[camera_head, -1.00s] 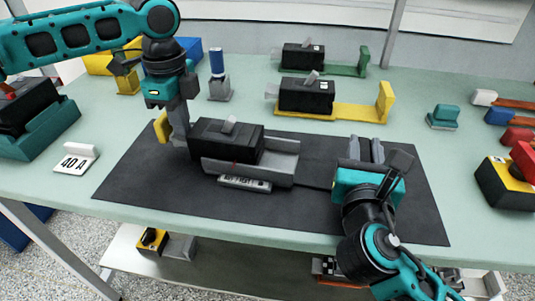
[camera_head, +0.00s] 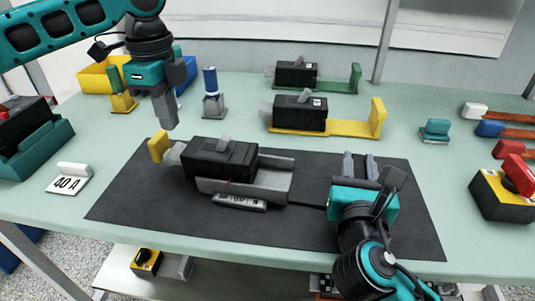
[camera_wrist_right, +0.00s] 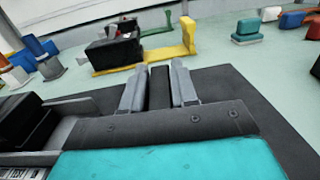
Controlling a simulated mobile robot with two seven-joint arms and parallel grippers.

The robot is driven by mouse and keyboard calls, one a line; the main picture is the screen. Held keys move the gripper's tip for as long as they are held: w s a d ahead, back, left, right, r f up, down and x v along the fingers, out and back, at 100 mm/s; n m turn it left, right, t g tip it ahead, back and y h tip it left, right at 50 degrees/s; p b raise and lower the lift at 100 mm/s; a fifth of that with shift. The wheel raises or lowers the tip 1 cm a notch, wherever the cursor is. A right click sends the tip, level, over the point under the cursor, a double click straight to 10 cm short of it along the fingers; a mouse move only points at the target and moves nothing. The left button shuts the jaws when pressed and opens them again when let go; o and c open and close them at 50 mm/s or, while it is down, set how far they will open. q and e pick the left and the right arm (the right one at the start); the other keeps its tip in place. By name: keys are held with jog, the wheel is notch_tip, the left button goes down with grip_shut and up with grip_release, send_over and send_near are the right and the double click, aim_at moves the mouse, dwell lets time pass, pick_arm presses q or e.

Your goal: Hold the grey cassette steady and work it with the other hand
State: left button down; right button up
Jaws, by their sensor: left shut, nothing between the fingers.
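A grey tab and a yellow piece (camera_head: 159,146) are at the left end. My left gripper (camera_head: 167,122) is shut and empty, pointing down above and behind that end, apart from it. My right gripper (camera_head: 359,165) is open and empty over the mat, right of the cassette. Its spread fingers show in the right wrist view (camera_wrist_right: 159,85).
Behind the mat stand a black block on a yellow bracket (camera_head: 350,128), another on a green bracket (camera_head: 330,85), and a blue-topped post (camera_head: 212,93). A "40 A" card (camera_head: 69,178) lies left. A red-knobbed yellow box (camera_head: 503,193) is right. The mat's right part is bare.

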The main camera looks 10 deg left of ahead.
jog(key=o, duration=0.5)
